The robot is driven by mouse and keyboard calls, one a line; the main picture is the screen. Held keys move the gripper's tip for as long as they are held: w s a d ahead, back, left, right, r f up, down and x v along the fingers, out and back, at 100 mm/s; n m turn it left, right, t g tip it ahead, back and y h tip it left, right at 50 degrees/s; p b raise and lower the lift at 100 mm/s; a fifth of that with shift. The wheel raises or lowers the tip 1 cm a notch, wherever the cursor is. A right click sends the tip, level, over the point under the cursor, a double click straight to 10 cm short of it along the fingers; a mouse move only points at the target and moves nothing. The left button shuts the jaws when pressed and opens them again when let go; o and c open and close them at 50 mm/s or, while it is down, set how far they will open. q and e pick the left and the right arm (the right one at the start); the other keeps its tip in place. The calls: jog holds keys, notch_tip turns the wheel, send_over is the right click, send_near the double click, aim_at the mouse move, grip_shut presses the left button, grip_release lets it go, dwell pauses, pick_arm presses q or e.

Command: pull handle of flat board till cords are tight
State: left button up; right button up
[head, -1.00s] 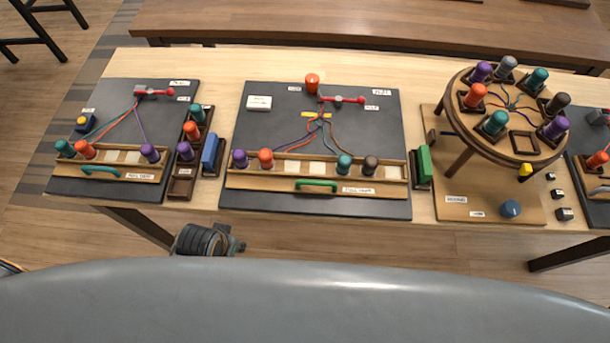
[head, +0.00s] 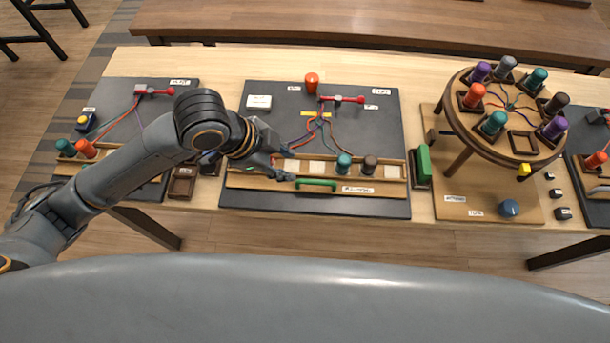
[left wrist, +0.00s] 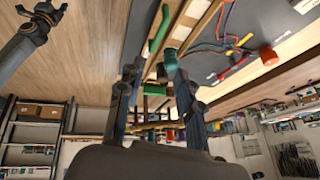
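The flat board (head: 235,195) is the dark middle board. A green handle (head: 316,183) is on the front of its wooden rack (head: 350,189); it also shows in the left wrist view (left wrist: 158,30). My left gripper (head: 288,165) is open and empty over the rack's left part, just left of the handle. Teal (head: 344,163) and brown (head: 370,165) bobbins stand at the rack's right; my gripper hides the rack's left end. Red, blue and brown cords (head: 322,128) run from the red clamp (head: 343,99). What looks like my right gripper (left wrist: 42,14) shows in the left wrist view.
A round braiding stand (head: 480,120) with several bobbins is at the right. A green block (head: 424,162) stands between it and the board. Another dark board (head: 175,95) lies at the left, partly behind my arm. An orange bobbin (head: 312,83) stands at the board's back edge.

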pick_arm(q)
jog(key=a+m, duration=0.1)
jog(key=p, duration=0.2)
send_near(308, 181)
jog(key=x, duration=0.8)
pick_arm(e)
jog(key=shift+d+r, duration=0.1)
jog(key=shift+r, duration=0.65)
pick_arm(q)
grip_shut()
